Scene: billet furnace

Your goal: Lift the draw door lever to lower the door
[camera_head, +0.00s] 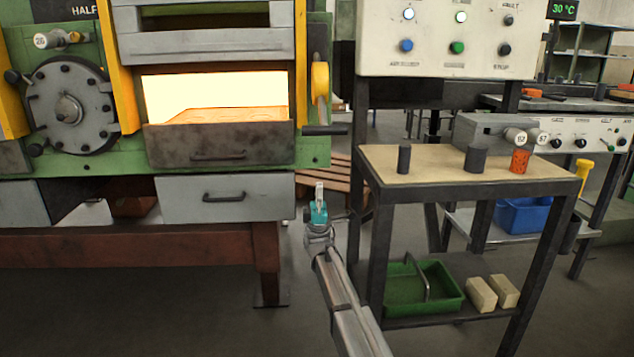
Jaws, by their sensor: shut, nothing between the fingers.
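The furnace (317,152) has a glowing rectangular opening (215,95). A grey slab (195,46), which looks like the raised draw door, sits above the opening. A dark horizontal bar (325,130), which looks like the draw door lever, sticks out at the furnace's right side, below a yellow wheel-like part (320,82). My gripper (319,186) is shut and empty. It points up, below the bar in the picture and apart from it. The depth between them is hard to judge.
A bench (400,165) with dark cylinders and an orange perforated one stands right of my arm, under a control panel (440,38). Its lower shelf holds a green tray (440,297) and two pale blocks. A drawer (228,197) and a pallet (340,180) are near my gripper.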

